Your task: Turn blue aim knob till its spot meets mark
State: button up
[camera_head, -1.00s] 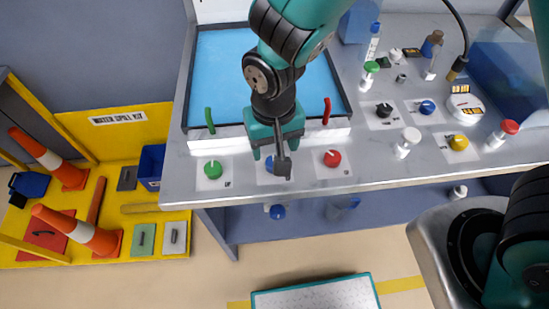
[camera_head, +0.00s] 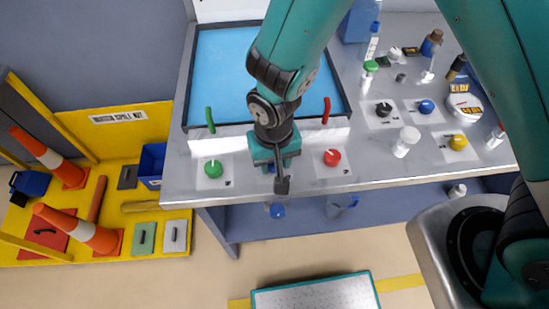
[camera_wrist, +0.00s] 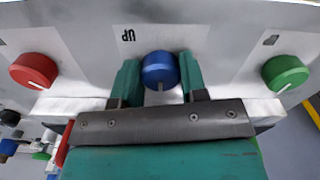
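The blue aim knob (camera_wrist: 158,68) is between the two green fingers of my gripper (camera_wrist: 160,84) in the wrist view. One finger is on each side of it, with little or no gap visible. A pale pointer line on the knob faces the gripper's palm. The knob sits on a white plate (camera_wrist: 160,38) with upside-down lettering that looks like "UP". No separate alignment mark can be made out. In the head view my gripper (camera_head: 274,165) is low over the knob's place at the bench front and hides most of the knob.
A green knob (camera_head: 213,168) and a red knob (camera_head: 332,157) flank it on their own plates. Behind stands a blue-surfaced tray (camera_head: 220,70) with a green lever (camera_head: 210,120) and a red lever (camera_head: 326,110). A white-capped item (camera_head: 406,142) and other knobs are to the right.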

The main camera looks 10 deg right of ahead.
jog(key=shift+n, duration=2.3)
jog(key=o, duration=0.9)
jog(key=shift+r, duration=0.1)
notch_tip(320, 180, up, 17)
jog(key=shift+r+b, duration=0.1)
jog(key=shift+b, duration=0.5)
jog(key=shift+d+r, duration=0.1)
